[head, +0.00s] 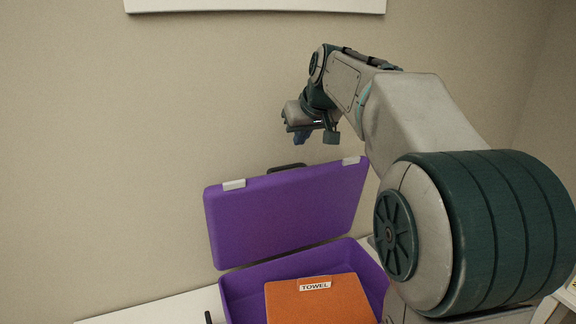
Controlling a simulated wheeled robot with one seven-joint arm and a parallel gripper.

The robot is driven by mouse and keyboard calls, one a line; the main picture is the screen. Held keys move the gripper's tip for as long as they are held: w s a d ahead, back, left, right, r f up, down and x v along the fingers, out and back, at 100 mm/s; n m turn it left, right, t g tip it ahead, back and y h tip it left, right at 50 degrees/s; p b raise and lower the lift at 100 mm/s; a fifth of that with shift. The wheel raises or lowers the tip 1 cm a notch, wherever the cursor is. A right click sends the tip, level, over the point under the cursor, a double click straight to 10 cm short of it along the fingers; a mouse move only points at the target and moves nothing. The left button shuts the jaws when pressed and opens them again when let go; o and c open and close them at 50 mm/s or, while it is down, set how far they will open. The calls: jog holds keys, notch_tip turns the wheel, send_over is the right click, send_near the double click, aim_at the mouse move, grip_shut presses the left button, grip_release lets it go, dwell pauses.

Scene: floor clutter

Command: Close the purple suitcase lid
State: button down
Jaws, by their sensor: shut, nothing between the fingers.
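The purple suitcase stands open on a white surface. Its lid (285,212) is raised, leaning back toward the wall, with a dark handle and two pale latches along its top edge. Its base (243,288) lies in front and holds an orange towel (325,303) with a "TOWEL" label. My gripper (303,140) is shut and empty. In the picture it is above the lid's top edge, near the handle, and looks apart from it. Its depth relative to the lid is hard to tell. My arm hides the right side of the base.
The white surface (150,308) shows bare to the left of the suitcase, with a small dark upright part near the base. A beige wall (100,130) stands behind. A white-edged panel (255,5) hangs at the top. A pale piece of furniture is at the lower right.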

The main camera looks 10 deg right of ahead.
jog(key=shift+t, duration=0.3)
jog(key=w+f, duration=0.2)
jog(key=w, duration=0.1)
jog(key=w+f, duration=0.2)
jog(key=w, duration=0.1)
jog(key=w+f, duration=0.2)
jog(key=w, duration=0.2)
jog(key=shift+w+a+f, duration=0.1)
jog(key=shift+a+f, duration=0.2)
jog(key=shift+a, duration=0.05)
jog(key=shift+f, duration=0.3)
jog(key=shift+s+d+f, duration=0.15)
jog(key=shift+s, duration=0.45)
jog(key=shift+s+d+f, duration=0.1)
jog(key=shift+s+f, duration=0.1)
jog(key=shift+s, duration=0.35)
jog(key=shift+s+d+f, duration=0.15)
jog(key=shift+s, duration=0.45)
jog(key=shift+f+b, duration=0.1)
jog(key=shift+b, duration=0.3)
